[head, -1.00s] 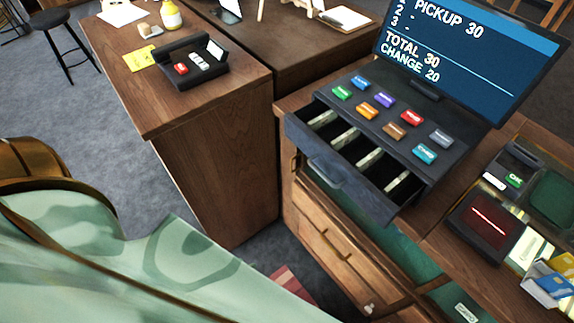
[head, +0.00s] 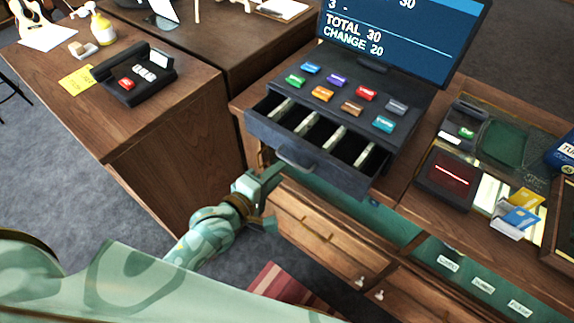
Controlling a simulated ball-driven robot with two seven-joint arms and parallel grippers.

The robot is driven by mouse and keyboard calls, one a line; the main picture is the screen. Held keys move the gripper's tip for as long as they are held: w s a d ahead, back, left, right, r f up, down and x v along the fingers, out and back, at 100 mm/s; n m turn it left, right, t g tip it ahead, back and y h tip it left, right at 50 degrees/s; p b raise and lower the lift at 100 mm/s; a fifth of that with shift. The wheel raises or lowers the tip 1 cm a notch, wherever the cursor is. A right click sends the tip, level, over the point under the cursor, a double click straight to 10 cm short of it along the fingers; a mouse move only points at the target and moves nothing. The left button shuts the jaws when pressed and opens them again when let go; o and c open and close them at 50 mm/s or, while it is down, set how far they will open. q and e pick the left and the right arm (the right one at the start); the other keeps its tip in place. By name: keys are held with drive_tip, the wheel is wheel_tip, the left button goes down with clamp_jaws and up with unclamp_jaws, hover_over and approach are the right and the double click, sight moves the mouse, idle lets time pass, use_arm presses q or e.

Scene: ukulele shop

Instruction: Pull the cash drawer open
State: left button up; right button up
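The cash drawer (head: 262,133) juts out from under the dark register (head: 340,98), pulled open. Its compartments show, several with pale notes in them. A bar handle (head: 294,162) sits on the drawer's front. My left gripper (head: 272,197) is just below and left of the handle, in front of the wooden cabinet. Its fingers look spread, with nothing seen between them, and it appears apart from the handle. My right gripper is not in view.
The register screen (head: 400,40) stands behind the keys. A card reader (head: 450,175) and cards (head: 522,215) lie to the right. Wooden drawers (head: 310,235) are below. A side counter (head: 150,125) at left holds a black device (head: 135,78). A striped rug (head: 285,285) lies on the floor.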

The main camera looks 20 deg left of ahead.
use_arm(q)
drive_tip(key=x, duration=0.5)
drive_tip(key=shift+b, duration=0.3)
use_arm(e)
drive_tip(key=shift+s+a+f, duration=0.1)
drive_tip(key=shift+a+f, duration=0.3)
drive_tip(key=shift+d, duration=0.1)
